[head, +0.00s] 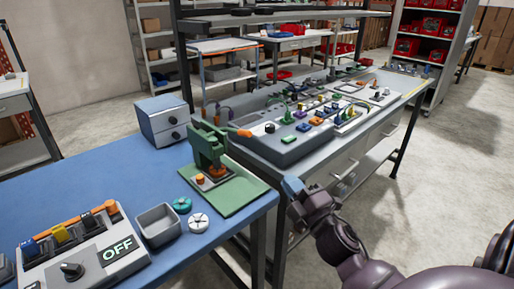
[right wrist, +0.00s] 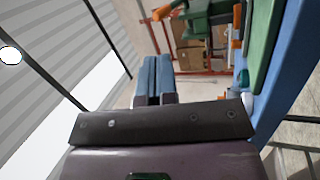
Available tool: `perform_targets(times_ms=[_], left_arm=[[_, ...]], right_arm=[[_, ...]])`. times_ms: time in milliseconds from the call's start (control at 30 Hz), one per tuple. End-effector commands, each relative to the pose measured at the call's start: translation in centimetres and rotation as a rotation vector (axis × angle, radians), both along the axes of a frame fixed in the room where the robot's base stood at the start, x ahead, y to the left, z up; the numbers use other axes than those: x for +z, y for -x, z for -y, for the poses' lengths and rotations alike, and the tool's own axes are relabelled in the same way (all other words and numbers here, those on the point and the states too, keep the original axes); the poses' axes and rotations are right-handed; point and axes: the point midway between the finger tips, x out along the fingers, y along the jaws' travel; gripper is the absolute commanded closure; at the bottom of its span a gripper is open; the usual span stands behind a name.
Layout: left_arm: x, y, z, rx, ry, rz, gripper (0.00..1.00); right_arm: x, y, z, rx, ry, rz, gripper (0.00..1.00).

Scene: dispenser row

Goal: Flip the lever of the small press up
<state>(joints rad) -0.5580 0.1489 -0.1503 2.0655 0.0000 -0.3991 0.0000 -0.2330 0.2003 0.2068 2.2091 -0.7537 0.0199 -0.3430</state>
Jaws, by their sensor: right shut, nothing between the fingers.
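The small press (head: 207,148) is green and stands on a green mat (head: 238,194) at the right end of the blue table. Its lever (head: 240,132) has an orange grip and sticks out to the right from the press top, sloping slightly down. In the right wrist view the press (right wrist: 205,20) shows sideways at the top, with an orange grip (right wrist: 165,10) at its left. My right gripper (head: 292,187) is right of the press and mat, lower in the picture, apart from the lever. Its fingers (right wrist: 152,68) are together and empty. My left gripper is out of view.
On the blue table are a grey drawer box (head: 162,120), a grey bin (head: 158,226), two round knobs and a switch panel (head: 85,255) reading OFF. A grey bench (head: 300,150) with several small parts stands behind. Open floor lies at the right.

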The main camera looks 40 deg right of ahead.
Motion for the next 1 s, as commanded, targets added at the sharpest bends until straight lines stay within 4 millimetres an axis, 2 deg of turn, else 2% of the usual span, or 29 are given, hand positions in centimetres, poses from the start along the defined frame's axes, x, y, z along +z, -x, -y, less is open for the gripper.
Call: perform_targets(times_ms=[133, 633, 767, 1000], left_arm=[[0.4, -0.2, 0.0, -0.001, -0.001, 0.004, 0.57], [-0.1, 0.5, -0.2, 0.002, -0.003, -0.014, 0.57], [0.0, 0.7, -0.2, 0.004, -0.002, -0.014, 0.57], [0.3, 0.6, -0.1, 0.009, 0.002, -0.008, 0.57]], right_arm=[[0.6, 0.1, -0.8, 0.007, 0.124, 0.017, 1.0], [0.7, -0.3, -0.9, 0.006, 0.137, 0.017, 1.0], [1.2, -1.5, -0.9, 0.008, 0.139, 0.02, 1.0], [2.7, -5.3, -0.7, 0.008, 0.139, 0.021, 1.0]])
